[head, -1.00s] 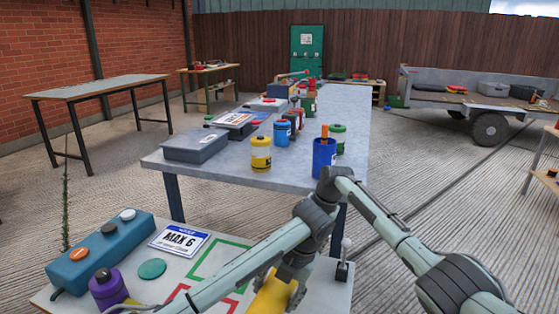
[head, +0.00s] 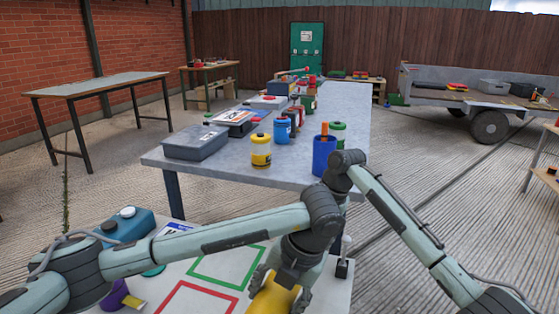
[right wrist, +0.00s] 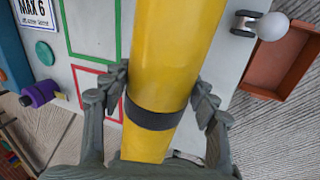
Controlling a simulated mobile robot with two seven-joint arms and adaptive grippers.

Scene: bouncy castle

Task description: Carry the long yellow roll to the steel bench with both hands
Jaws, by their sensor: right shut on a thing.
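The long yellow roll (right wrist: 175,45) with a dark band runs up the right wrist view. It also shows at the bottom of the head view (head: 272,302), mostly hidden by my arms. My right gripper (right wrist: 165,105) is shut around the roll near its dark band. A long grey-topped bench (head: 345,100) stands ahead. A bare grey-topped table (head: 100,84) stands at the far left. I cannot tell which is the steel bench.
Below the roll is a pale panel (head: 215,285) with green and red outlines, a teal box (head: 130,222) and a joystick (head: 343,268). The long bench carries a grey case (head: 195,142), a yellow canister (head: 261,152) and a blue cup (head: 323,155). Concrete floor is open on both sides.

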